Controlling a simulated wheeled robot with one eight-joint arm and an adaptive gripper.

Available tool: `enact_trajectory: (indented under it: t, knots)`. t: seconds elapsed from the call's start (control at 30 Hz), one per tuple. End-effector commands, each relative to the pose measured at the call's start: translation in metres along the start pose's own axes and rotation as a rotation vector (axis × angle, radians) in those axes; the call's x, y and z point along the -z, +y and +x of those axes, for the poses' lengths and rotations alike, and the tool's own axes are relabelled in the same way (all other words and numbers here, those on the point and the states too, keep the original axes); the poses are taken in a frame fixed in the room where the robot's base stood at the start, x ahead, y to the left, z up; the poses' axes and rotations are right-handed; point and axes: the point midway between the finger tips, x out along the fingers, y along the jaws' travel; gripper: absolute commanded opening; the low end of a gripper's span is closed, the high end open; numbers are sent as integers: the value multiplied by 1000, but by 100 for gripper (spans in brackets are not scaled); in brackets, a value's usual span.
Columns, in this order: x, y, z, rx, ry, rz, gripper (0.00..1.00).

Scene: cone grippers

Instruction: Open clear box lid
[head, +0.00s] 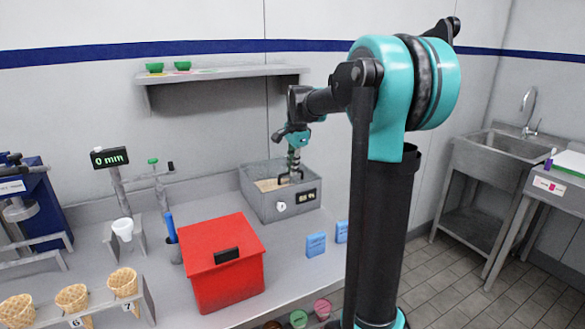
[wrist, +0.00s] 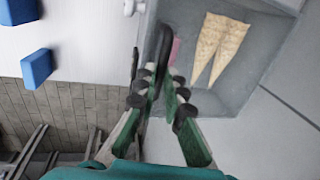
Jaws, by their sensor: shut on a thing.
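A grey box (head: 262,205) stands on the counter near the back wall. My gripper (head: 292,175) reaches down to its top from above. In the wrist view the same box (wrist: 257,88) holds waffle cones (wrist: 217,50), seen from above. A dark handle (wrist: 164,45) runs along the box's near side, and my gripper (wrist: 165,72) is shut on it. The clear lid itself is hard to make out, so I cannot tell how far it is raised. The fingers hide part of the handle.
A red box (head: 222,270) stands in front and to the left. Cones in a holder (head: 72,297) are at front left. A shelf (head: 220,75) with green bowls hangs on the wall above.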

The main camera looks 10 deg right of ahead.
Motion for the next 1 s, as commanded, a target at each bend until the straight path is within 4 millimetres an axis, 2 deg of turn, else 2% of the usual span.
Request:
enact_trajectory:
  t: [0.23,0.4,0.6,0.73,1.0]
  knots:
    - [0,-8,-10,-47,-2,-1,0]
    - [0,-26,-38,-136,-1,-1,0]
    - [0,-53,-67,-134,0,0,0]
    - [0,-62,-74,-131,0,-1,0]
    - [0,-64,-74,-130,-1,-1,0]
